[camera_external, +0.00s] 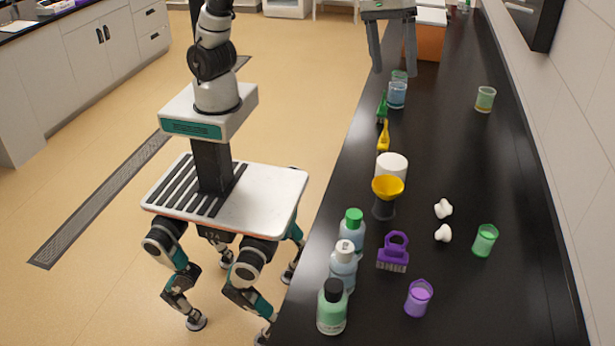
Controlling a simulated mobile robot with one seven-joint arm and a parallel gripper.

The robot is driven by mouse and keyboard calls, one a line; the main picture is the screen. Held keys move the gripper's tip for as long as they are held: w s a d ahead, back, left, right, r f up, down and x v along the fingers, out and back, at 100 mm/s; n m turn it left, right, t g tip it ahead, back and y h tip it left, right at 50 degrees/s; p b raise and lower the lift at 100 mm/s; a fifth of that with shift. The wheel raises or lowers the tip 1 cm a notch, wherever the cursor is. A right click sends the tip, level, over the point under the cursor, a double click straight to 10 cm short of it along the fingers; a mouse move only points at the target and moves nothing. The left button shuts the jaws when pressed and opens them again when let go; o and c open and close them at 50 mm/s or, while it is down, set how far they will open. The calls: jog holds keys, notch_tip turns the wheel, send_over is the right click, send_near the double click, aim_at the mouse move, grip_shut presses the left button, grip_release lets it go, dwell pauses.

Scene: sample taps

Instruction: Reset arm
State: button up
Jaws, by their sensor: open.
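My gripper (393,71) shows at the top of the external view, pointing down, with its two grey fingers spread apart and nothing seen between them. It hangs over the far part of the black bench (455,150), above and behind the blue beaker (397,95) in the picture. My arm rises from my base at the left, and its upper part is cut off by the top edge of the frame. How the arm links to the gripper is out of view.
Bottles with green (352,234), white (343,266) and black caps (332,308) line the near left bench edge. An orange box (427,43) is behind the gripper.

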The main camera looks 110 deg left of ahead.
jog(key=s+a+r+m+t, duration=0.2)
jog(key=s+a+m, duration=0.35)
jog(key=s, duration=0.75)
jog(key=s+a+f+m+y, duration=0.1)
jog(key=s+a+f+m, duration=0.1)
jog(key=s, duration=0.5)
jog(key=s+a+f+m+t, duration=0.1)
jog(key=s+a+f+m, duration=0.1)
jog(key=s+a+f, duration=0.2)
jog(key=s, duration=0.3)
jog(key=shift+f+m+y, duration=0.15)
jog(key=shift+m+y, duration=0.2)
jog(key=shift+y, duration=0.05)
